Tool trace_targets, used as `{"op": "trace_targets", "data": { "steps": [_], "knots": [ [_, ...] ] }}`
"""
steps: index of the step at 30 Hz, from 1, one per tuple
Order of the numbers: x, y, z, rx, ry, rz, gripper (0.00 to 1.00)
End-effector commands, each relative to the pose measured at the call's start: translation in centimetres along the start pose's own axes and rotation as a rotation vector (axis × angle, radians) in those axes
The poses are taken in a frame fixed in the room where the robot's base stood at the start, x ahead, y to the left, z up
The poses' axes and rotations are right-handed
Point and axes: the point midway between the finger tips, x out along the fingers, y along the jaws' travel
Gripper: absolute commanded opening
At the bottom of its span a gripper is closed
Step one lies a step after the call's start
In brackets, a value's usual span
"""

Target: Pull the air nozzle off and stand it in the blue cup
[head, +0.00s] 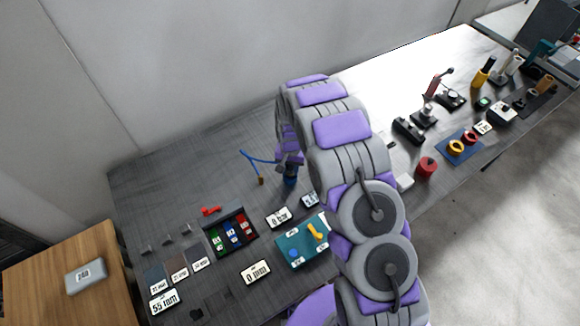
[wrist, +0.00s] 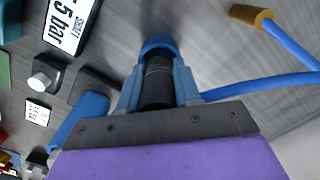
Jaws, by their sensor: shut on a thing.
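My gripper (wrist: 158,88) is shut on a dark, round-bodied air nozzle (wrist: 157,78) between its two blue-grey fingers. The blue cup (wrist: 157,43) shows as a rounded blue rim just past the nozzle's far end. I cannot tell how deep the nozzle sits in it or whether it touches the bottom. In the head view the blue cup (head: 290,181) is a small dark-blue shape right under my gripper (head: 289,165), partly hidden by it. A blue hose (wrist: 290,45) with a bare brass end (wrist: 250,16) lies apart from the nozzle, to the right in the wrist view.
A "5 bar" display (wrist: 68,22) stands left of the cup in the wrist view. In the head view, a teal box with a yellow handle (head: 303,243) and a tray of coloured parts (head: 231,234) are nearer. The bench's back left is clear.

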Motion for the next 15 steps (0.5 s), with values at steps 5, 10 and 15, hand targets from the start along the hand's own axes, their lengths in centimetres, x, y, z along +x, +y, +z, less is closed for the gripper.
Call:
{"op": "trace_targets", "data": {
  "steps": [5, 10, 15],
  "knots": [
    [0.5, 0.01, -0.02, 0.0, 0.0, 0.0, 0.0],
    [0.34, 0.0, -0.03, 0.0, 0.001, 0.0, 0.0],
    [-0.16, -0.01, -0.02, 0.0, 0.001, 0.0, 0.0]
  ]
}}
